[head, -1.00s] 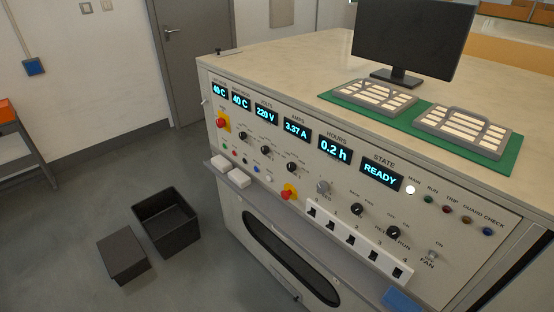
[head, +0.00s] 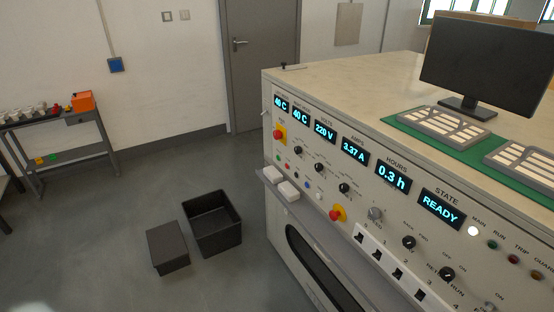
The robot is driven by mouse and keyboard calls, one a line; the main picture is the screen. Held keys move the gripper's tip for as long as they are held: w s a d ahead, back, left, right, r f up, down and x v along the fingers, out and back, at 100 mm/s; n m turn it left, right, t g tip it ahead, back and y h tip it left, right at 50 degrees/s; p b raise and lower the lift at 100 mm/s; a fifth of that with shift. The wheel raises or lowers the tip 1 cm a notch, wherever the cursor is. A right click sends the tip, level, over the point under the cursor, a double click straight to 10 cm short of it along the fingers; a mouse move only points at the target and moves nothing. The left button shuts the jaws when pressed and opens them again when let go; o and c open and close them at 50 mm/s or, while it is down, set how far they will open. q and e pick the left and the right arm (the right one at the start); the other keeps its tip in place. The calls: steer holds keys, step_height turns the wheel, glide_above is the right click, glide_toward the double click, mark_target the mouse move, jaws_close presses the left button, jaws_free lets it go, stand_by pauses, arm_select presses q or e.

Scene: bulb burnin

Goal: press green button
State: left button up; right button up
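The grey test cabinet (head: 277,222) stands at the right with its control panel facing me. A row of small push buttons runs along the panel's lower left. The leftmost one looks like the green button (head: 278,158), but it is very small here. A red button (head: 286,166) is beside it, and a blue button (head: 307,184) and a white button (head: 319,196) sit further right. The state display (head: 441,209) reads READY. Neither of my grippers is in view.
Red-and-yellow knobs (head: 279,134) (head: 337,214) stick out of the panel. A narrow ledge with white blocks (head: 288,190) juts out below the buttons. An open black bin (head: 212,224) and a dark box (head: 168,248) stand on the floor left of the cabinet.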

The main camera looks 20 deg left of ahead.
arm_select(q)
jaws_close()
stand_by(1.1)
